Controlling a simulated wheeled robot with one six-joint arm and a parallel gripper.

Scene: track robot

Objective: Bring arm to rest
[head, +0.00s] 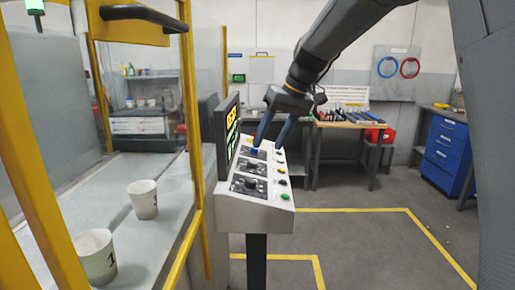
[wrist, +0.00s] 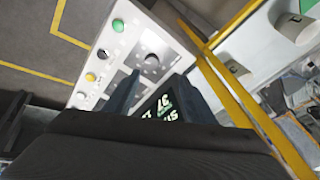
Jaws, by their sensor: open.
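My gripper (head: 268,146) is open and points down over the far end of a white control panel (head: 262,216) in the head view. Its two dark fingers are apart, with nothing seen held between them. My arm reaches down from the upper right.
A dark screen (head: 231,138) with lit characters stands along the panel's left side. A yellow-framed enclosure with two white cups (head: 143,199) (head: 97,256) is at left. A workbench with tools (head: 347,118) and a blue drawer cabinet (head: 446,153) stand behind. The floor at right is clear.

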